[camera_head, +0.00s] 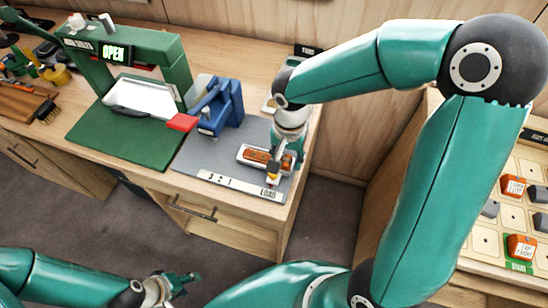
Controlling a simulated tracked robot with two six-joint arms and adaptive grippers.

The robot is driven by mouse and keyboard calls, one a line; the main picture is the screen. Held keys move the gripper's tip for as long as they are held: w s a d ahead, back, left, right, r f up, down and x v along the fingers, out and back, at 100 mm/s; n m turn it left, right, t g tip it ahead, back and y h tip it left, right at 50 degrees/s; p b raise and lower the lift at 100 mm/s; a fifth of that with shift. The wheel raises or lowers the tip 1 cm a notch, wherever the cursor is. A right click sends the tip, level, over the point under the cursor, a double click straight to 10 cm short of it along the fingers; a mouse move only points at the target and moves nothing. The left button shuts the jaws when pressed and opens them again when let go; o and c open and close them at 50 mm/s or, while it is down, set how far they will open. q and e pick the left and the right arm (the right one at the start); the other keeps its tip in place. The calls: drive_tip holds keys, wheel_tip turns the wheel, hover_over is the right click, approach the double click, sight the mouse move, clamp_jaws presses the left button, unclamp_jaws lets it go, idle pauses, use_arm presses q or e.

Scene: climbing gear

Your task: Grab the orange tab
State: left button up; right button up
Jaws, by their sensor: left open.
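My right gripper (275,167) reaches down over a small pale tray (243,158) on the grey mat. In the tray lies a long orange-brown piece (259,156). A small yellow-orange tab (272,177) shows at the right gripper's tip, by the tray's front right edge. I cannot tell whether the fingers touch it or are closed, as the wrist hides part of the tray and the fingers are tiny. My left gripper (188,281) is open and empty, low in front of the bench, far from the tray.
A blue press (226,103) with a red handle (182,122) stands left of the tray. A green frame with an "OPEN" sign (115,53) stands over a green mat (120,140). A rack with orange blocks (521,246) is at right. The floor between is clear.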

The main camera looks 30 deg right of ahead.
clamp_jaws()
drive_tip(key=shift+r, duration=0.2)
